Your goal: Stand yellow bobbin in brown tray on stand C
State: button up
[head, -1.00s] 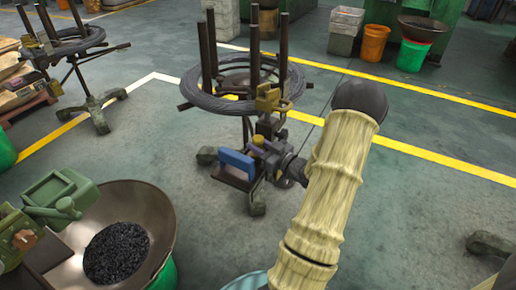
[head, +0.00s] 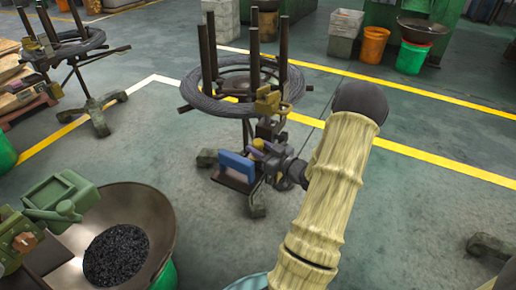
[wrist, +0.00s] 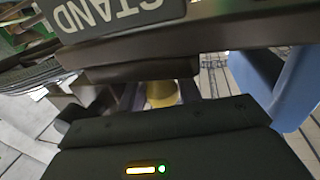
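The yellow bobbin (head: 257,144) is at the lower front of the middle wire stand (head: 247,88), beside a blue block-like thing (head: 237,163). The wrist view shows the bobbin (wrist: 161,94) upright between my fingers, with narrow gaps on both sides. My gripper (head: 265,151) reaches in from the right and looks open around it. The brown tray (head: 228,180) shows in part below the blue thing; my gripper hides the rest. The bobbin's base is hidden, so I cannot tell what it touches. An upside-down sign reading STAND (wrist: 110,14) shows close up; its letter is out of view.
A dark bar (wrist: 235,36) crosses just beyond my fingers, and the blue thing (wrist: 298,85) stands close on the right. A wide bowl of dark bits (head: 118,252) is at the lower left. Another wire stand (head: 75,55) is farther left. Floor right of the middle stand is clear.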

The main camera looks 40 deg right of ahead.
jog(key=s+d+p, duration=0.1)
jog(key=s+p, duration=0.1)
jog(key=s, duration=0.9)
jog(key=shift+s+d, duration=0.35)
jog(key=shift+d, duration=0.05)
jog(key=shift+d, duration=0.15)
